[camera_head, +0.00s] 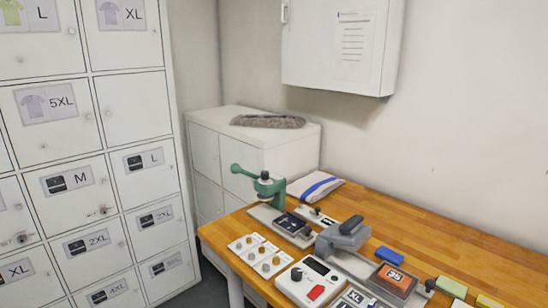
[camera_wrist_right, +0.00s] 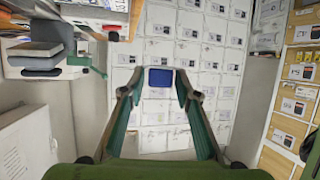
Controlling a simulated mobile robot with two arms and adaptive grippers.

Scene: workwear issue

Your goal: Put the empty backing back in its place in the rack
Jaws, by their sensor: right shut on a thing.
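My right gripper (camera_wrist_right: 160,88) shows in the right wrist view, its two green fingers reaching up from the bottom. A small flat blue piece with a dark edge (camera_wrist_right: 160,78) sits between the fingertips, and the gripper is shut on it. It looks like the backing, but its details are too small to tell. Neither gripper shows in the head view. I cannot make out which thing is the rack.
The wooden workbench (camera_head: 430,228) holds a green press (camera_head: 268,187), a grey clamp device (camera_head: 345,235), a blue block (camera_head: 388,256) and an orange 35 block (camera_head: 395,277). White lockers (camera_head: 135,85) stand left. A wall cabinet (camera_head: 335,45) hangs above. The bench's back right is clear.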

